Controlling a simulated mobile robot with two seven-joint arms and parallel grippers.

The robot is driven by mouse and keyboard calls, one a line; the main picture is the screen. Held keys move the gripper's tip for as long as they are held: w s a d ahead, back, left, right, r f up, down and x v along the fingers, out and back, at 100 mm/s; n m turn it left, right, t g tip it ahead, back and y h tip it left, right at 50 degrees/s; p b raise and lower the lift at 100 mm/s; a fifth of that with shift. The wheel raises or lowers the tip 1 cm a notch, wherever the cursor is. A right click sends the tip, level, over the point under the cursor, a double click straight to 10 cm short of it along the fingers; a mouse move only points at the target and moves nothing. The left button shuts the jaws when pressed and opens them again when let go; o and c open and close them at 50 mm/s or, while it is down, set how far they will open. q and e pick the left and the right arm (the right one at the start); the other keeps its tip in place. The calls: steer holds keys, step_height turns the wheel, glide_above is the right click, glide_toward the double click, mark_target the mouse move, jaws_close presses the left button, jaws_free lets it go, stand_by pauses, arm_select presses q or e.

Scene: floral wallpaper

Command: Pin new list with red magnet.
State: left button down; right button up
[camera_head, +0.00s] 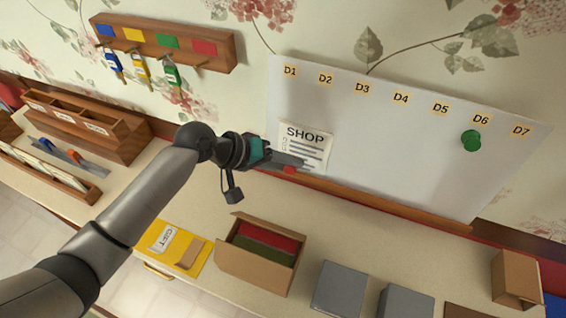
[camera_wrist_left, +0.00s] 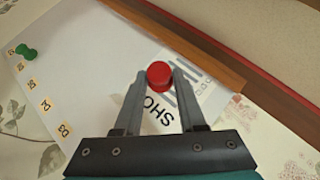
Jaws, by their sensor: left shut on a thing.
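The white board (camera_head: 390,150) leans on the wall, marked D1 to D7 along its top. The list (camera_head: 306,143), headed SHOP, lies flat against the board's lower left, below D1 and D2. It also shows in the left wrist view (camera_wrist_left: 195,88), partly hidden by my fingers. My left gripper (camera_head: 284,163) is at the list's lower part, shut on the red magnet (camera_head: 290,169). In the left wrist view the red magnet (camera_wrist_left: 159,75) sits between the fingertips, in front of the list; I cannot tell whether it touches the paper. My right gripper is not in view.
A green magnet (camera_head: 471,140) is on the board under D6. A wooden ledge (camera_head: 400,206) runs along the board's foot. Below are an open cardboard box (camera_head: 228,262), grey boxes (camera_head: 340,287) and a yellow folder (camera_head: 157,236). A key rack (camera_head: 220,50) hangs upper left.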

arm_select(q)
steer(key=shift+w+d+f+b, duration=0.2)
steer(key=shift+w+d+b, duration=0.1)
steer(key=shift+w+b, duration=0.35)
steer(key=shift+w+d+f+b, duration=0.1)
steer(key=shift+w+d+b, duration=0.1)
steer(key=shift+w+b, duration=0.4)
steer(key=shift+w+d+f+b, duration=0.1)
steer(key=shift+w+d+b, duration=0.2)
steer(key=shift+w, duration=0.4)
steer(key=shift+w+d+f+b, duration=0.1)
steer(key=shift+w+b, duration=0.45)
steer(key=shift+w, duration=0.1)
steer(key=shift+w+d, duration=0.1)
steer(key=shift+w, duration=0.25)
jaws_free()
